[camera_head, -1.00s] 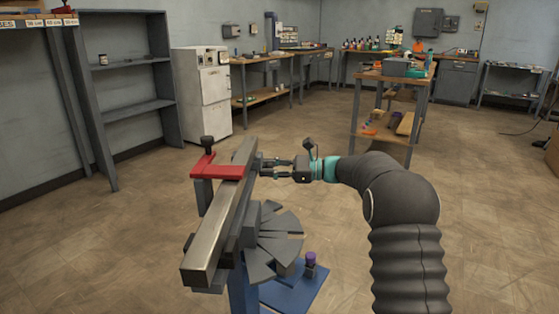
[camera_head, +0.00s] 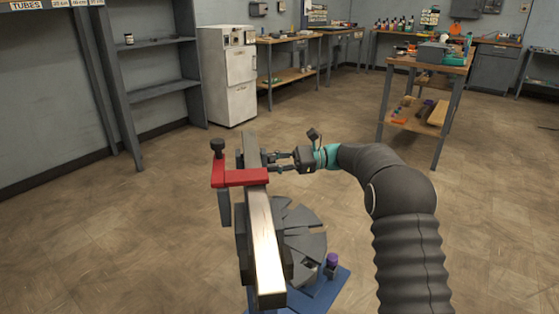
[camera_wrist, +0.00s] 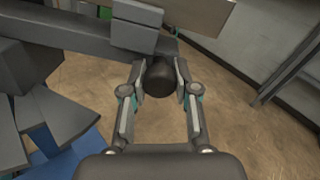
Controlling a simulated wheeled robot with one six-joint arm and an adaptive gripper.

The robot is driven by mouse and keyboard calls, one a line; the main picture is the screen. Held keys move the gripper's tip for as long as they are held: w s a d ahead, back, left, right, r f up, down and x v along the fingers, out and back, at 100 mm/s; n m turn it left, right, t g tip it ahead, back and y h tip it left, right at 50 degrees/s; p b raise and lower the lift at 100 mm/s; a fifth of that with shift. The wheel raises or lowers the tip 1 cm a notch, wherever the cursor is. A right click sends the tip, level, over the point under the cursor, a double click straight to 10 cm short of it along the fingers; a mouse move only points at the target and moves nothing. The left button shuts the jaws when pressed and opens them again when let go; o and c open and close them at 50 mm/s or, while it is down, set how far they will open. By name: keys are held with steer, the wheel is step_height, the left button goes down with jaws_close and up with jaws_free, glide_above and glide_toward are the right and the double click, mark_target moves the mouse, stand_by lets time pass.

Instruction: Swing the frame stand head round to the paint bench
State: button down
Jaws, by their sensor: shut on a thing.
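The frame stand head carries a long steel bar (camera_head: 266,245) with a red clamp (camera_head: 238,178) across it. It stands over a fan of grey plates (camera_head: 302,242) and a blue base (camera_head: 335,290). My gripper (camera_head: 272,160) is at the right side of the bar's far part. In the wrist view its fingers (camera_wrist: 158,85) are shut on a dark round handle (camera_wrist: 158,78) by the grey head. The handle's far end is hidden. Which bench is the paint bench is unclear; a bench with bottles (camera_head: 385,33) stands at the back.
A wooden-topped workbench (camera_head: 400,60) with a lower shelf stands at the right. A white cabinet (camera_head: 228,75) and a grey shelf rack (camera_head: 150,42) stand along the left wall. A purple-topped knob (camera_head: 332,260) rises by the base. Floor around the stand is clear.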

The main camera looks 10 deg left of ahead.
steer(key=shift+s+a, duration=0.1)
steer(key=shift+a, duration=0.15)
steer(key=c, duration=0.9)
jaws_free()
steer(key=shift+a, duration=0.2)
steer(key=shift+o, duration=0.2)
steer(key=shift+d, duration=0.2)
steer(key=v, duration=1.1)
steer(key=shift+w+d, duration=0.2)
steer(key=shift+d, duration=0.15)
